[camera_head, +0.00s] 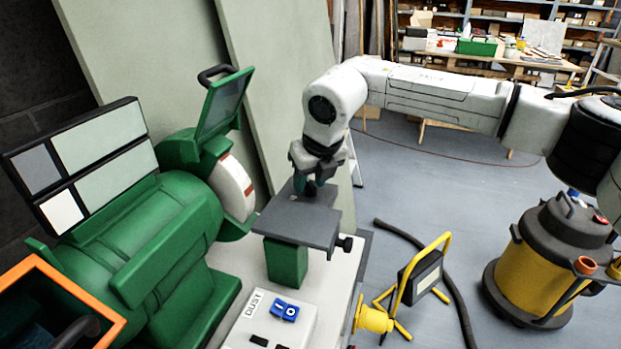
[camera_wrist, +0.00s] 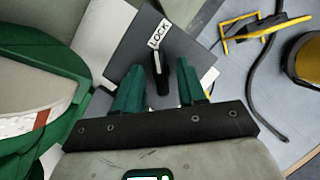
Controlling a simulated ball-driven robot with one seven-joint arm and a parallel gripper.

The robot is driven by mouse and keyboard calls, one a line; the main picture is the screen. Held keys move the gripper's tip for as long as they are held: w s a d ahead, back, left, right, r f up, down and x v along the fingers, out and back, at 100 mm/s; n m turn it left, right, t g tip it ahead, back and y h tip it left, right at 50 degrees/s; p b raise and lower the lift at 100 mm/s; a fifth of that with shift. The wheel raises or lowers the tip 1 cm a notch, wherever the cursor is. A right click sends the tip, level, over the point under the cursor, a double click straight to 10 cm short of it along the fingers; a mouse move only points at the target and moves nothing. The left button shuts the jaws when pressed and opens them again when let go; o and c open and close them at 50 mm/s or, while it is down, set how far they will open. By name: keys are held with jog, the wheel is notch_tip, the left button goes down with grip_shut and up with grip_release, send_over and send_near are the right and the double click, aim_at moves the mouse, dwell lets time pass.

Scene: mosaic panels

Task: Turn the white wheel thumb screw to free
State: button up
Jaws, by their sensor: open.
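The white grinding wheel (camera_head: 236,187) sits in a green machine at the left; its pale face also shows in the wrist view (camera_wrist: 35,92). A grey plate (camera_head: 275,222) stands on a green post in front of it. In the wrist view a small black thumb screw (camera_wrist: 163,84) stands on the plate, with a pale pointer end toward a "LOCK" label (camera_wrist: 159,34). My gripper (camera_head: 312,188) is low over the plate. In the wrist view its green fingers (camera_wrist: 161,72) are open, one on either side of the screw. I see no clear contact.
A black side knob (camera_head: 345,243) sticks out from the plate's right. A switch box (camera_head: 270,325) marked "DUST" lies in front. A yellow work lamp (camera_head: 418,280), a black hose (camera_head: 450,292) and a yellow vacuum (camera_head: 550,255) are on the floor to the right.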

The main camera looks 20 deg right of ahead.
grip_shut()
dwell(0.3)
dwell(0.4)
jog(key=n+y, duration=0.1)
jog(key=n, duration=0.1)
jog(key=n+p, duration=0.1)
jog(key=n, duration=0.1)
jog(key=shift+d+r+n+y, duration=0.1)
jog(key=shift+d+n+y, duration=0.05)
jog(key=shift+n+y, duration=0.25)
jog(key=n+g+y+p, duration=0.1)
jog(key=n+p, duration=0.1)
jog(key=n, duration=0.2)
jog(key=shift+w+d, duration=0.1)
jog(key=shift+w, duration=0.05)
jog(key=n+g, duration=0.1)
jog(key=n, duration=0.1)
jog(key=n+y, duration=0.1)
jog(key=n, duration=0.1)
jog(key=shift+w+n+g+p, duration=0.1)
jog(key=shift+n+g+p, duration=0.2)
jog(key=shift+n+g, duration=0.1)
jog(key=shift+w+n+g+y, duration=0.15)
jog(key=shift+n+g, duration=0.25)
jog(key=shift+n, duration=0.65)
jog(key=shift+s+n+g+y, duration=0.15)
jog(key=shift+n+g, duration=0.25)
jog(key=shift+n, duration=0.65)
jog(key=shift+w+d, duration=0.1)
